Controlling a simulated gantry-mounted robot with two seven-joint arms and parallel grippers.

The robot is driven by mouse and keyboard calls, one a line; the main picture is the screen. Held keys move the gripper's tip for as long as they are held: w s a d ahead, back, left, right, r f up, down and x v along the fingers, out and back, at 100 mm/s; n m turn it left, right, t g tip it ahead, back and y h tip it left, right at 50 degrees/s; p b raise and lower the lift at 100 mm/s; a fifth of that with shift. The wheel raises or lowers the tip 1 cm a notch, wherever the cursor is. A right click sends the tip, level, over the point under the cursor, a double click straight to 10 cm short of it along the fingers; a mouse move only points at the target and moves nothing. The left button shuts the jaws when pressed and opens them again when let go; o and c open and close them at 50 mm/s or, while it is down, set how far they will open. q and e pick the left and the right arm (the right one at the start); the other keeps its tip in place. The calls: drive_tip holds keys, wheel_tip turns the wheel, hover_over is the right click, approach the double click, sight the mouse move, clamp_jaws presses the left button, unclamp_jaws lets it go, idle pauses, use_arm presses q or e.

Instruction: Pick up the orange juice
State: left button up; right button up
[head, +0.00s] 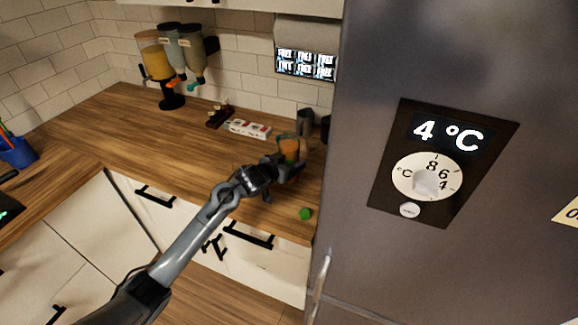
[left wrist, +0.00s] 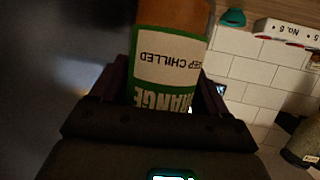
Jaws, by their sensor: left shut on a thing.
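The orange juice bottle (head: 289,149) stands near the right end of the wooden counter, beside the fridge. In the left wrist view the bottle (left wrist: 170,60) shows orange juice and a white and green label reading "CHILLED" and "RANGE". My left gripper (head: 283,166) is shut on the bottle, with a finger on each side of it in the wrist view. The gripper hides the lower part of the bottle in the head view, so I cannot tell whether it touches the counter. My right gripper is not in view.
A large grey fridge (head: 450,260) stands close on the right. A small green object (head: 305,213) lies near the counter's front edge. White boxes (head: 248,129) and a dark cup (head: 305,121) are behind. Dispensers (head: 172,60) stand at the back left; the counter's middle is clear.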

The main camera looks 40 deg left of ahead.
sight(288, 144)
use_arm(q)
drive_tip(key=shift+r, duration=1)
drive_tip(key=shift+r, duration=0.15)
drive_tip(key=shift+r, duration=0.1)
